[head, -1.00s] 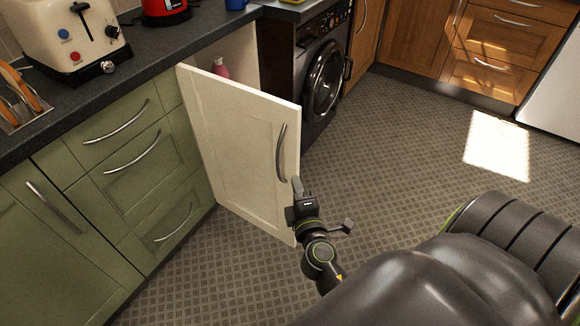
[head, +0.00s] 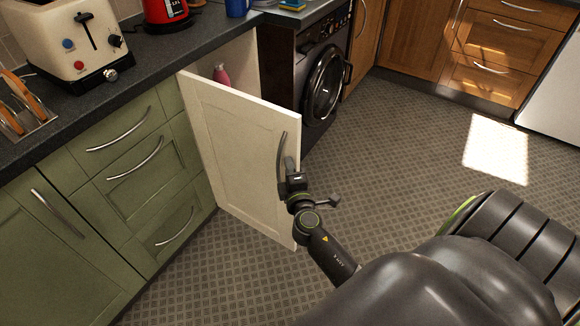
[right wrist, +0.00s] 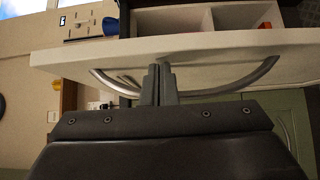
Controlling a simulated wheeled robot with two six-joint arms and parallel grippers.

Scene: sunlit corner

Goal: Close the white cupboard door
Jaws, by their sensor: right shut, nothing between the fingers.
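The white cupboard door (head: 240,150) stands open, swung well out from the green cabinet front. Its curved metal handle (head: 281,155) is near the free edge. My right gripper (head: 290,167) is at the door's outer face beside the handle, its fingers shut and empty. In the right wrist view the closed fingers (right wrist: 159,84) overlap the handle (right wrist: 240,84) and point at the white door (right wrist: 190,45); whether they touch it I cannot tell. A pink bottle (head: 221,74) stands inside the cupboard. My left gripper is not in view.
Green drawers (head: 140,165) are left of the door, and a dark washing machine (head: 318,80) is behind it on the right. A toaster (head: 72,42) and a red kettle (head: 166,12) stand on the dark counter. The patterned floor (head: 400,130) to the right is clear.

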